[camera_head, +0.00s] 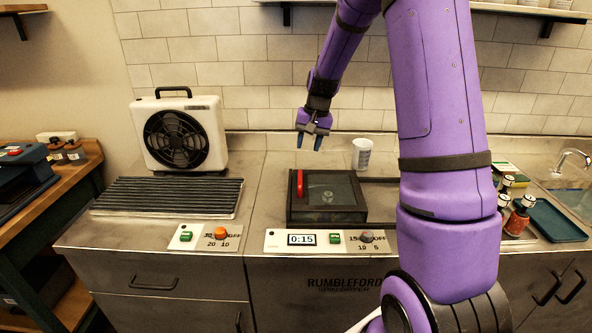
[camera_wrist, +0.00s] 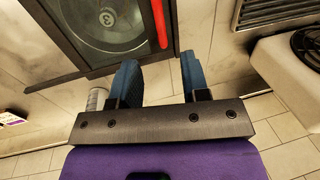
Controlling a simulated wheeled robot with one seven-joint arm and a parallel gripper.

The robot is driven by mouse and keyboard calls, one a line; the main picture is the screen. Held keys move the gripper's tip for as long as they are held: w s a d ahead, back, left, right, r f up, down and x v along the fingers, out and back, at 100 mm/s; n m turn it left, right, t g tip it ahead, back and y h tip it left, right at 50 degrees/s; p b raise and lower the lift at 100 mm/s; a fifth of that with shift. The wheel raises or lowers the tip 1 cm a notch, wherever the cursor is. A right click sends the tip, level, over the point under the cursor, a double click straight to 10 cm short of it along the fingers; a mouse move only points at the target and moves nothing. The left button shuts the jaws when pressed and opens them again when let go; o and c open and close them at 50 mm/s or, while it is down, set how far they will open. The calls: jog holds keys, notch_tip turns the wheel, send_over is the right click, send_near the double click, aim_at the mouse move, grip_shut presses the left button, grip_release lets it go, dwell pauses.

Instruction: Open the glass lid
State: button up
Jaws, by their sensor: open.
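The glass lid (camera_head: 332,190) lies flat and closed on a dark box-like unit (camera_head: 325,216) on the counter. It has a dark frame and a red handle (camera_head: 299,183) along its left side. In the wrist view, the glass lid (camera_wrist: 95,25) fills the upper left, with a round plate under the glass, and the red handle (camera_wrist: 160,22) is at the top. My gripper (camera_head: 309,142) hangs above and behind the lid, pointing down. Its blue fingers (camera_wrist: 158,75) are apart with nothing between them, and they do not touch the handle.
A white fan unit (camera_head: 181,135) stands at the back left behind a ribbed dark grate (camera_head: 168,196). A white cup (camera_head: 361,154) stands behind the lid. Control panels (camera_head: 318,241) line the front edge. Bottles (camera_head: 517,216) and a blue tray (camera_head: 553,220) are at the right.

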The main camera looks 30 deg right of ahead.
aim_at(301, 177)
jog(key=f, duration=0.4)
jog(key=w+f, duration=0.1)
jog(key=f, duration=0.3)
jog(key=w+a+f, duration=0.1)
jog(key=f, duration=0.3)
jog(key=shift+w, duration=0.15)
jog(key=shift+r, duration=0.1)
grip_shut()
